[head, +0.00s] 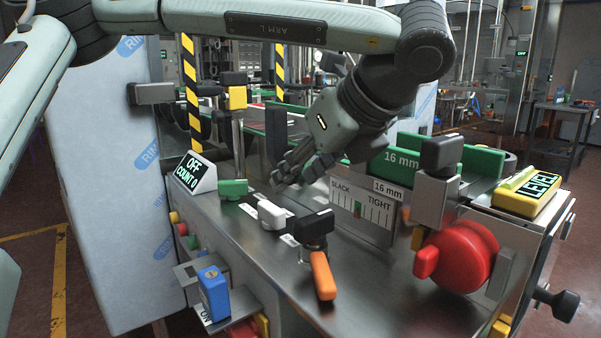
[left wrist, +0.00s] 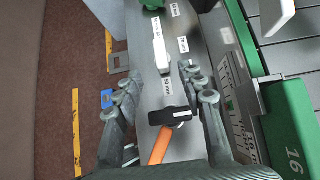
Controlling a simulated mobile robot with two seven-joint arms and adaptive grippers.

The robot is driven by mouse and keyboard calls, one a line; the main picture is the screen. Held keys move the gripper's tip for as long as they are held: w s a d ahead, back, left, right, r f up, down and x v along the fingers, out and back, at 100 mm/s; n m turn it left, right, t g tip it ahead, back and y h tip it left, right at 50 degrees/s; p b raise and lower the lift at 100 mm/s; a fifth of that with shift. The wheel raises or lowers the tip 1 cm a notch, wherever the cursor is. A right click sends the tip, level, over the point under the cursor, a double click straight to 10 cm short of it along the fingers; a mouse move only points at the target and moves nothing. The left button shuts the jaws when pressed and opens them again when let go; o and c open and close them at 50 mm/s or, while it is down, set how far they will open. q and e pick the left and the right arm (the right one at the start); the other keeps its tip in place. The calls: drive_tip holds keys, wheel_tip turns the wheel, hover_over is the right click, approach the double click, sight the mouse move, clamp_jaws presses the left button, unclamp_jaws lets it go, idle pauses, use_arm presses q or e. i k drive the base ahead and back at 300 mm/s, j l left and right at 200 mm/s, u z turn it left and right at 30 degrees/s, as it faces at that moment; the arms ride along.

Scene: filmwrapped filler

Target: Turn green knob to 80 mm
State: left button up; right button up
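The green knob (head: 233,188) sits on the steel panel next to the OFF / COUNT 0 display; only its edge shows at the top of the left wrist view (left wrist: 152,5). A white knob (head: 271,213) and a black knob with an orange handle (head: 323,275) sit nearer in the same row. My left gripper (head: 291,172) hangs above the panel, to the right of the green knob and apart from it. In the left wrist view its fingers (left wrist: 161,74) are spread, with the white knob (left wrist: 160,53) showing beyond and between them. Green guides (head: 483,162) carry 16 mm labels. My right gripper is out of view.
A SLACK/TIGHT scale (head: 361,211) stands behind the panel. A red round knob (head: 466,257) and a yellow LEVEL box (head: 526,190) are at the right. A blue switch (head: 214,293) is at the lower front. A black post (head: 277,140) rises near my left gripper.

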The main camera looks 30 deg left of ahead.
sight(234, 190)
drive_tip(key=k+j, duration=0.3)
drive_tip(key=k, duration=0.15)
drive_tip(key=k+j, duration=0.25)
drive_tip(key=k, duration=0.2)
drive_tip(key=k+j, duration=0.3)
drive_tip(key=k, duration=0.2)
